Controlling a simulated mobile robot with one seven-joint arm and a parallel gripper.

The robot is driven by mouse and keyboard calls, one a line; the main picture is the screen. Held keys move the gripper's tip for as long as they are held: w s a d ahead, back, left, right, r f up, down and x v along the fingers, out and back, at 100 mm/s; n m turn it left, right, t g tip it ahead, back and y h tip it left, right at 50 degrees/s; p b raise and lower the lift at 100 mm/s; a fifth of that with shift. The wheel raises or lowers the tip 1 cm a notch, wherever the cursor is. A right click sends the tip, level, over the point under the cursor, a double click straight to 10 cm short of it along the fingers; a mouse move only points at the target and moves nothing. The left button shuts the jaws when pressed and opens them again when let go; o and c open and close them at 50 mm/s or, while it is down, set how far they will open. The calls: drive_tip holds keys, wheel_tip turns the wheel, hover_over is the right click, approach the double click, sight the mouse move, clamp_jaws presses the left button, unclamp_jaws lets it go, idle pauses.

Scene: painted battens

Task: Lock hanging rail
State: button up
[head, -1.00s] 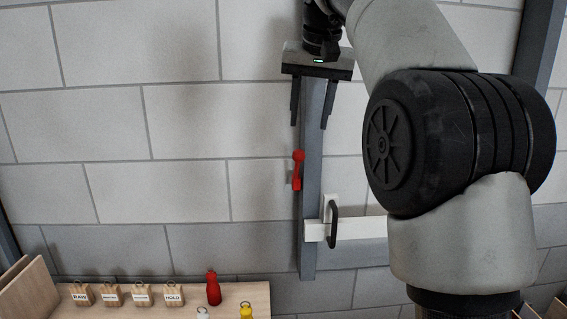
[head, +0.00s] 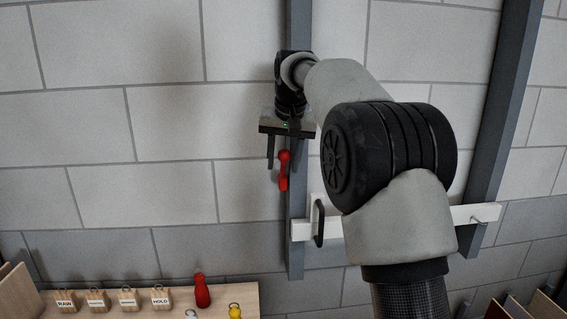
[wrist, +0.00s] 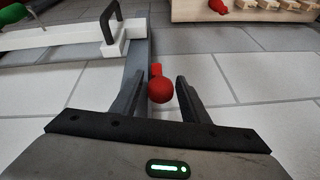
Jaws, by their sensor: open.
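A red handle (head: 284,170) with a round knob end is mounted on the left side of a grey upright post (head: 296,215). My gripper (head: 282,160) points down just above it, open, its two fingers on either side of the knob. In the wrist view, the red knob (wrist: 160,89) shows between the open fingertips (wrist: 160,85), apart from both. A white rail (head: 336,224) runs level from this post to a second grey post (head: 492,130). A black pull handle (head: 319,222) stands on the rail's left end. My arm hides part of the rail.
A wooden shelf (head: 215,291) at lower left carries several labelled wooden tags, a red bottle-shaped piece (head: 202,290) and a yellow one (head: 235,312). The block wall left of the post is bare. Wooden panels (head: 540,305) stand at lower right.

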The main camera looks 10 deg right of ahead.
drive_tip(key=shift+w+f, duration=0.15)
drive_tip(key=shift+f, duration=0.15)
clamp_jaws()
